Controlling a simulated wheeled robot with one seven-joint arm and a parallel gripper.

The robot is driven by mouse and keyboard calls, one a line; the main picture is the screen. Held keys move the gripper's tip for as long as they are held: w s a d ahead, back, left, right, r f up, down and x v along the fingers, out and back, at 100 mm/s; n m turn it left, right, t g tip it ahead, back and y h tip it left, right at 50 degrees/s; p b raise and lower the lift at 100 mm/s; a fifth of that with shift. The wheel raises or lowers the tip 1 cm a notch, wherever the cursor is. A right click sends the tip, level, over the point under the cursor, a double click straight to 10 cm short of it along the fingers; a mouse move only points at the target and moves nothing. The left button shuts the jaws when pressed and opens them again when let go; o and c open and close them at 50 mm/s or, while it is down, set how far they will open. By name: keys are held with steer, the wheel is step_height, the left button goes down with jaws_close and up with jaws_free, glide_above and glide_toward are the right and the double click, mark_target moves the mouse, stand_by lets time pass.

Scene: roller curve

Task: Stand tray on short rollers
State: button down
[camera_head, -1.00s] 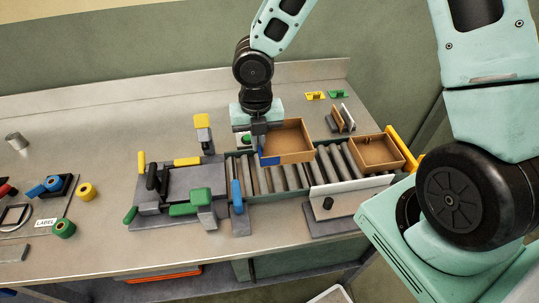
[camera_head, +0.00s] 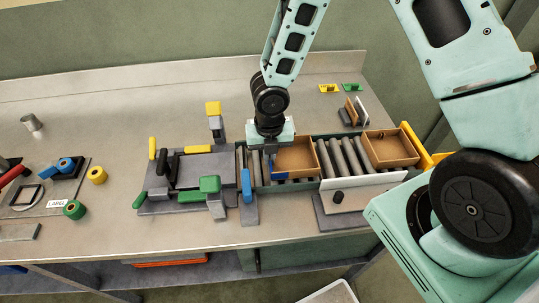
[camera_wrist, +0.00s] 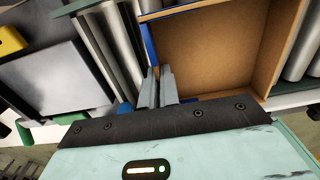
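An open brown tray (camera_head: 299,171) with a blue strip on its left and front edges is over the left roller section (camera_head: 258,183). It looks about level; I cannot tell if its whole underside rests on the rollers. My gripper (camera_head: 271,163) is at the tray's left side. In the wrist view, my fingers (camera_wrist: 159,82) are close together on the tray's left wall (camera_wrist: 150,45), which runs in between them. The tray looks empty, and it hides the rollers under it. More grey rollers (camera_head: 347,156) show just to its right.
A second brown tray (camera_head: 391,152) sits at the right end of the rollers beside a yellow bar (camera_head: 416,148). A grey fixture (camera_head: 208,168) with black, green and yellow handles stands left, with a blue post (camera_head: 246,186) in front. Upright plates (camera_head: 355,111) stand behind.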

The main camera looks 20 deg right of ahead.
steer(key=shift+f, duration=0.1)
steer(key=c, duration=2.1)
jaws_free()
steer(key=shift+f, duration=0.1)
steer(key=o, duration=0.5)
steer(key=shift+c, duration=0.2)
step_height(320, 180, up, 12)
steer(key=p, duration=0.2)
steer(key=s+a+r+m, duration=0.3)
steer(key=s+r+m, duration=0.3)
steer(key=s+m, duration=0.4)
steer(key=s+a+r+m, duration=0.3)
steer(key=s+r+m, duration=0.4)
steer(key=s+m, duration=0.3)
steer(key=m, duration=0.4)
steer(key=shift+a+r+m+y, duration=0.2)
steer(key=shift+r+m+y, duration=0.1)
steer(key=shift+m, duration=0.1)
